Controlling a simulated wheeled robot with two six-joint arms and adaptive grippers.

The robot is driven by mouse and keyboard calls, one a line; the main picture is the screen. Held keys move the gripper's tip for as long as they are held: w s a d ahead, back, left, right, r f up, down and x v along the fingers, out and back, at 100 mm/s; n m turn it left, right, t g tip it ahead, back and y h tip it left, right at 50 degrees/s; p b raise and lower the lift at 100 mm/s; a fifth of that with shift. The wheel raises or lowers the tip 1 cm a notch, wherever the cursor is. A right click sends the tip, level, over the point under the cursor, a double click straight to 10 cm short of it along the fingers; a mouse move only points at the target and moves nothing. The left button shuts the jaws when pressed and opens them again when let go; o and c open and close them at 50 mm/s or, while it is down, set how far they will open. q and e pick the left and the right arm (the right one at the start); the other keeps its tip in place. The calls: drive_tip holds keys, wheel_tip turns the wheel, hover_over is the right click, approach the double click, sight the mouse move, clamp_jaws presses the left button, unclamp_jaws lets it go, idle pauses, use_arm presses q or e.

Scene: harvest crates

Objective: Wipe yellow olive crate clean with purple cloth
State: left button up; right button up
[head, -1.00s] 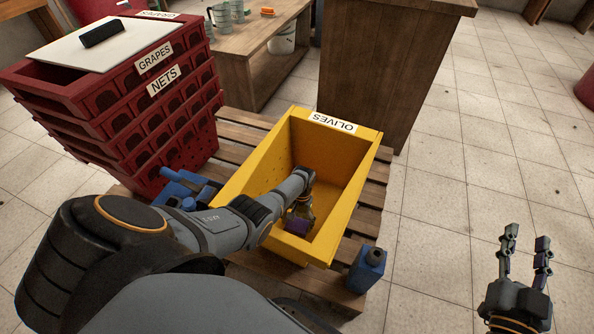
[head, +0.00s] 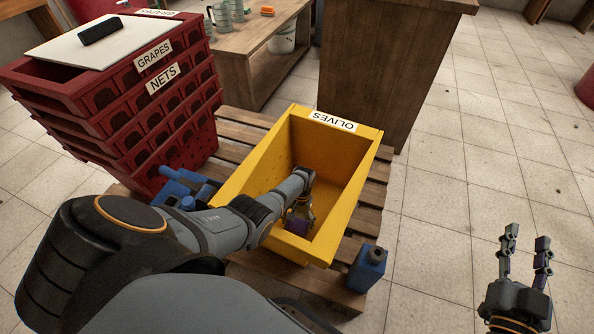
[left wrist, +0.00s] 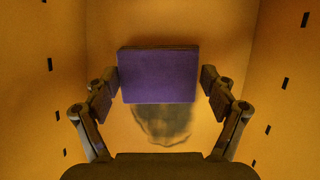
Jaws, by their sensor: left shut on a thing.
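The yellow crate (head: 254,153) labelled OLIVES stands open on a wooden pallet. My left gripper (head: 298,220) reaches down inside it, near its front end. It is shut on the folded purple cloth (left wrist: 158,76), which shows between the fingers in the left wrist view; a bit of it shows in the head view too (head: 297,226). A dark smudge (left wrist: 162,126) lies on the yellow surface just below the cloth in the left wrist view. Whether the cloth touches the crate is unclear. My right gripper (head: 526,243) is open and empty over the tiled floor at the right.
Red stacked crates (head: 150,110) labelled GRAPES and NETS stand left of the yellow crate. A blue container (head: 367,268) stands at the pallet's front corner, other blue items (head: 184,188) at its left. A wooden cabinet (head: 385,70) is behind. The floor at right is clear.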

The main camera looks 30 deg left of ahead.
sight(304, 216)
use_arm(q)
drive_tip(key=shift+f+b, duration=0.55)
drive_tip(key=shift+f, duration=0.1)
drive_tip(key=shift+w+f+b, duration=0.1)
drive_tip(key=shift+w+b, duration=0.2)
drive_tip(key=shift+b, duration=0.1)
drive_tip(key=w+b, duration=0.2)
drive_tip(key=shift+w+a+b, duration=0.2)
drive_tip(key=shift+b, duration=0.1)
drive_tip(key=shift+w, duration=0.2)
drive_tip(key=shift+w+r, duration=0.1)
drive_tip(key=shift+r, duration=0.15)
drive_tip(key=w+b, duration=0.1)
drive_tip(key=b, duration=0.1)
drive_tip(key=w+b, duration=0.1)
drive_tip(key=b, duration=0.1)
drive_tip(key=shift+w+a+f, duration=0.2)
drive_tip(key=shift+w+f, duration=0.15)
drive_tip(key=shift+f, duration=0.05)
drive_tip(key=shift+w+b, duration=0.25)
drive_tip(key=shift+b, duration=0.35)
drive_tip(key=shift+w+a+r, duration=0.1)
drive_tip(key=shift+w+r, duration=0.1)
drive_tip(key=shift+r, duration=0.05)
